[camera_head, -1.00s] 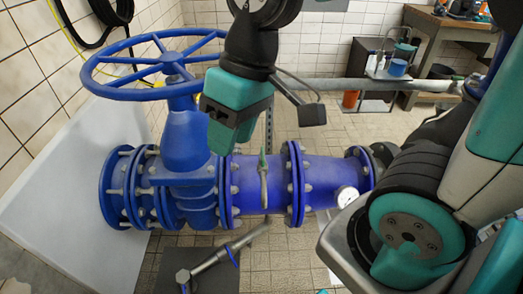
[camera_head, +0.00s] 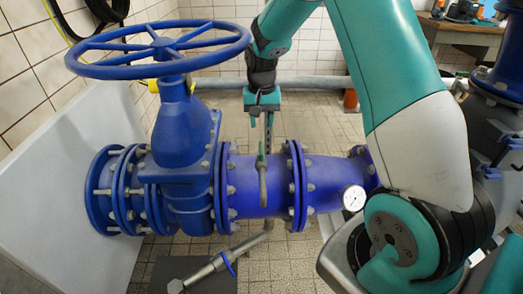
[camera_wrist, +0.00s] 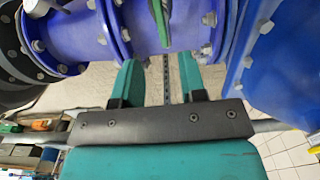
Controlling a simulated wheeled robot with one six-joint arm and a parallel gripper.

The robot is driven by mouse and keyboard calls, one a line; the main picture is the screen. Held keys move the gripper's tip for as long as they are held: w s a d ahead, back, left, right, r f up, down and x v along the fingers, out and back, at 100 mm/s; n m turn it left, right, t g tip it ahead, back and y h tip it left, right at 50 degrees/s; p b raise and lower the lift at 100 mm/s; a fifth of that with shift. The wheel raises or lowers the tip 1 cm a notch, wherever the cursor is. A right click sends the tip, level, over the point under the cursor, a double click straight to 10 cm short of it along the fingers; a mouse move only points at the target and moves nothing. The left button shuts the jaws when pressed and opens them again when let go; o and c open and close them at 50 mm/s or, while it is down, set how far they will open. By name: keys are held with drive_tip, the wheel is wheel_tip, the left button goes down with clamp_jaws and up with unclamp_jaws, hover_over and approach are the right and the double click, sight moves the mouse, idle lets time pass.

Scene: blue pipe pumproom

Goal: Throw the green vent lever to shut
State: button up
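The green vent lever (camera_head: 262,152) stands roughly upright on top of a thin grey vent pipe (camera_head: 263,185) at the middle of the blue pipe. In the wrist view the green lever (camera_wrist: 160,20) shows at the top centre, beyond my fingertips. My gripper (camera_head: 262,118) is above and behind the lever in the head view, apparently pointing down, with a gap between them. In the wrist view my gripper (camera_wrist: 160,72) has its two teal fingers spread apart with nothing between them. The lever's lower end is hard to make out.
A big blue handwheel (camera_head: 160,50) on its valve body stands left of the lever. The blue pipe (camera_head: 245,182) has bolted flanges on both sides, and a white gauge (camera_head: 353,198) sits to the right. A grey horizontal pipe (camera_head: 315,82) runs behind. Tiled floor is open behind the pipe.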

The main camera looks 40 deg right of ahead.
sight(261, 148)
wheel_tip(261, 148, down, 11)
drive_tip(key=shift+r+b, duration=0.15)
drive_tip(key=shift+b, duration=0.15)
clamp_jaws()
